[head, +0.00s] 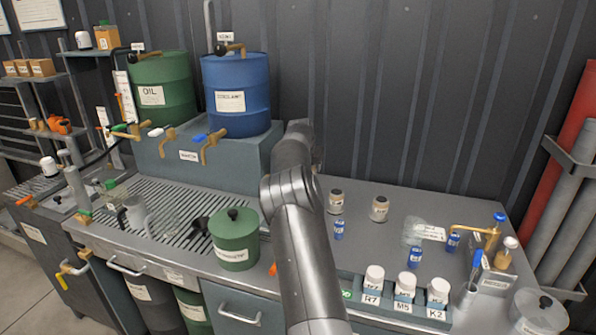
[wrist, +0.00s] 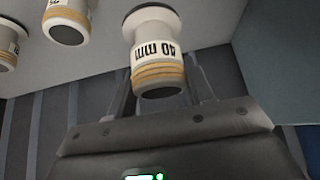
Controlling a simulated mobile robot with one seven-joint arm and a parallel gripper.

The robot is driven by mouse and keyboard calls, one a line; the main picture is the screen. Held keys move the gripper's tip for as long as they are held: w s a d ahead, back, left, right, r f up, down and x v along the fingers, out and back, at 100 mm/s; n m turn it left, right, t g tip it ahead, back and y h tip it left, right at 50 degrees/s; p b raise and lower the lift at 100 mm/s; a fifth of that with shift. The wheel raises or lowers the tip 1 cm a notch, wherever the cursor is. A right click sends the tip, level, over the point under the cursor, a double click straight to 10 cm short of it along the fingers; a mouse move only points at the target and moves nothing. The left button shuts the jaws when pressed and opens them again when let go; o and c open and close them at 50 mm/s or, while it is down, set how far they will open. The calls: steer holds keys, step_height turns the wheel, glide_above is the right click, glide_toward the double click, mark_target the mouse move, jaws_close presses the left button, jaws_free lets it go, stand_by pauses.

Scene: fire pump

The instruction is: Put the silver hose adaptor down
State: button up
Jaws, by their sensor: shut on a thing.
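My gripper (wrist: 160,80) is shut on a pale adaptor (wrist: 158,55) marked "40 mm", with tan bands and a dark end. One finger shows on each side of it. The adaptor appears upside down in the wrist view, against the grey bench top (wrist: 110,50); I cannot tell whether it touches the bench. In the head view my gripper and this adaptor are hidden behind my arm. Two similar adaptors stand on the bench in the head view, one nearer my arm (head: 336,201) and one further right (head: 380,208). They also show at the left of the wrist view (wrist: 66,22).
A green pot (head: 235,240) stands left of my arm. Blue-labelled small bottles (head: 339,230) and a rack of white-capped jars (head: 405,308) stand at right. A grey stand (head: 180,165) carries the green oil drum (head: 160,85) and blue drum (head: 237,90).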

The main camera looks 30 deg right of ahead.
steer(key=shift+s+d+r, duration=0.75)
steer(key=shift+s+r, duration=0.05)
steer(key=shift+s, duration=0.1)
steer(key=shift+s+d, duration=0.25)
steer(key=shift+d, duration=0.05)
steer(key=s+d+m, duration=0.1)
steer(key=s+d, duration=1.5)
steer(key=s+d+m+g+h, duration=0.1)
steer(key=s+d, duration=0.5)
steer(key=s, duration=0.5)
steer(key=s+d+m, duration=0.1)
steer(key=s+d, duration=0.4)
steer(key=s, duration=0.7)
steer(key=shift+w+a+f, duration=0.25)
steer(key=shift+w+f, duration=1.5)
steer(key=shift+w, duration=0.15)
steer(key=shift+w+a+f, duration=0.25)
steer(key=shift+w+f, duration=1.45)
steer(key=shift+w, duration=0.15)
steer(key=shift+w+a+f, duration=0.25)
steer(key=shift+w+f, duration=1.5)
steer(key=shift+w, duration=0.15)
